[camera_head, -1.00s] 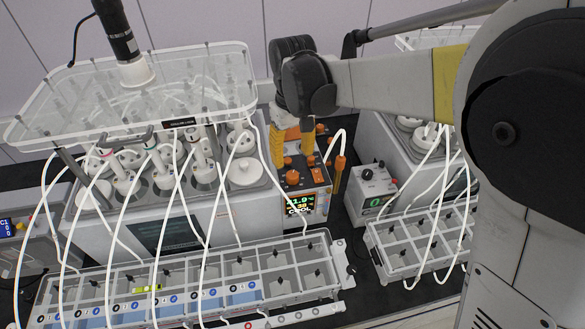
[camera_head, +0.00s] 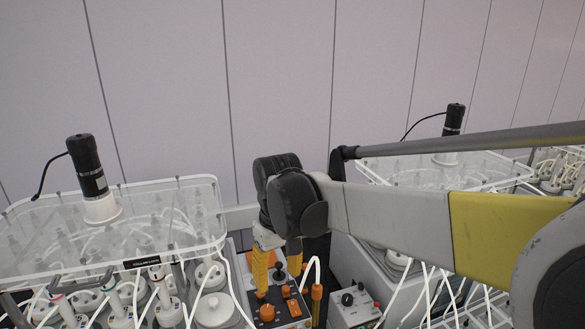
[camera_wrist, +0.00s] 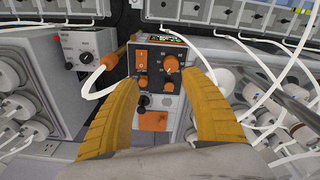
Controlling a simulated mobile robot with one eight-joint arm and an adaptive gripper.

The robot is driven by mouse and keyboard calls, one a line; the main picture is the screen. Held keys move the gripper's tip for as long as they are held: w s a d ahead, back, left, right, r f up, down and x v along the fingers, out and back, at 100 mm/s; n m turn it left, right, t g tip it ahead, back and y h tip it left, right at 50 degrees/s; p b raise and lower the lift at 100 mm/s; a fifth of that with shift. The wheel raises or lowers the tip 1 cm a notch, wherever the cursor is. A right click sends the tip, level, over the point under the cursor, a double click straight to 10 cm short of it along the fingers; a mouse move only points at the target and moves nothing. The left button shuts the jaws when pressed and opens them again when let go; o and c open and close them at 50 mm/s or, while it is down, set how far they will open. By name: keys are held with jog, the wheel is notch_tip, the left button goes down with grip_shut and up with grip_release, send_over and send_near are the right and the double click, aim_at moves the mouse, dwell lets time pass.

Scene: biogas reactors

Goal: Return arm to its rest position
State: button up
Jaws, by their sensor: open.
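My gripper (camera_head: 278,278) is open and empty, with two yellow fingers pointing down over the orange-knobbed control unit (camera_head: 292,308). The wrist view shows both fingers of my gripper (camera_wrist: 167,88) spread apart, with the face of the control unit (camera_wrist: 160,62) between and beyond them. Nothing is held. I cannot tell the exact gap between the fingertips and the unit. My arm stretches in from the right.
A clear-lidded reactor rack (camera_head: 150,262) with a black motor (camera_head: 88,168) stands at left. Another clear lid (camera_head: 440,178) lies behind my arm. A grey box (camera_head: 352,306) and loose white tubes are close by. The wall (camera_head: 280,70) has free room before it.

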jog(key=s+d+f+m+t+b, duration=0.3)
jog(key=s+d+f+b, duration=0.4)
jog(key=d, duration=0.5)
jog(key=s+d+f+m+t+b, duration=0.3)
jog(key=s+d+f+b, duration=0.5)
jog(key=d, duration=0.3)
jog(key=shift+s+d+f+m, duration=0.25)
jog(key=shift+d+f+m, duration=0.1)
jog(key=shift+m, duration=0.15)
